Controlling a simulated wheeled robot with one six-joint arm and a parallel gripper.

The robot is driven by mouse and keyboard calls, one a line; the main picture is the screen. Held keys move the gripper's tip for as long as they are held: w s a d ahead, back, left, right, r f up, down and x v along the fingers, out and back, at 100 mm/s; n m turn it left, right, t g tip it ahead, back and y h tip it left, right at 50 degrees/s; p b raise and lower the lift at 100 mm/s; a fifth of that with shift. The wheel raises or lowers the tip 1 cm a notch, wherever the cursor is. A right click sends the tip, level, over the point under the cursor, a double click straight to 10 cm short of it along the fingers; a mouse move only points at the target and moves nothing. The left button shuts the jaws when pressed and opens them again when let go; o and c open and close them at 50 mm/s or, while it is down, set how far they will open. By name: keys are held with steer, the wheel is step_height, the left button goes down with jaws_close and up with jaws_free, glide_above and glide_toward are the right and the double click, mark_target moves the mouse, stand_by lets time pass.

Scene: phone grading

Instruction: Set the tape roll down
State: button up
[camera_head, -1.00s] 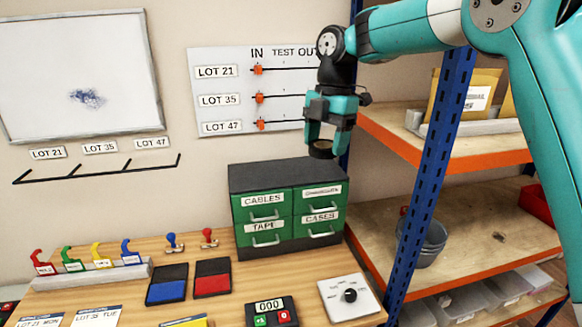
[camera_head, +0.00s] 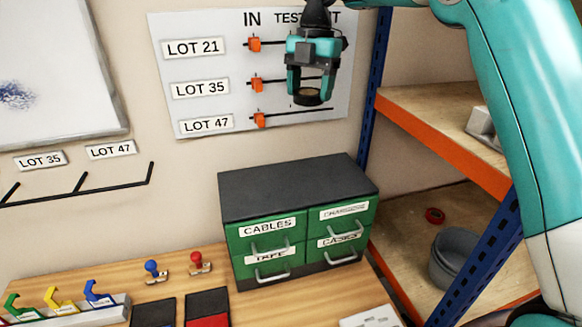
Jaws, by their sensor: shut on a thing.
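My gripper (camera_head: 308,97) is at the top centre, pointing down, in front of the white lot board. It is shut on the tape roll (camera_head: 308,96), a small dark ring with a tan top, held between the fingertips. The roll hangs in the air above the drawer cabinet (camera_head: 293,190), apart from its dark flat top. The cabinet has green drawers labelled CABLES, TAPE and CASES; a further label at the upper right is hard to read. All drawers look closed.
A shelf rack with a blue post (camera_head: 374,100) and orange-edged shelves (camera_head: 440,143) stands at the right. A grey bucket (camera_head: 452,258) and a red ring (camera_head: 435,215) are on its lower shelf. Stamps (camera_head: 196,262) and ink pads (camera_head: 207,306) are on the wooden table. The cabinet top is clear.

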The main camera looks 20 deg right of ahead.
steer(key=b, duration=1.4)
glide_above(306, 180)
steer(key=f, duration=1.4)
steer(key=shift+w+d+f, duration=0.2)
steer(key=shift+w+f, duration=0.1)
steer(key=shift+f, duration=0.05)
step_height(306, 180, down, 5)
steer(key=b, duration=0.4)
steer(key=shift+f, duration=0.1)
steer(key=shift+f+b, duration=0.2)
steer(key=shift+b, duration=0.15)
steer(key=o, duration=0.9)
steer(key=shift+r, duration=0.15)
step_height(306, 180, up, 12)
steer(key=w+d+p, duration=0.1)
steer(key=p, duration=1.1)
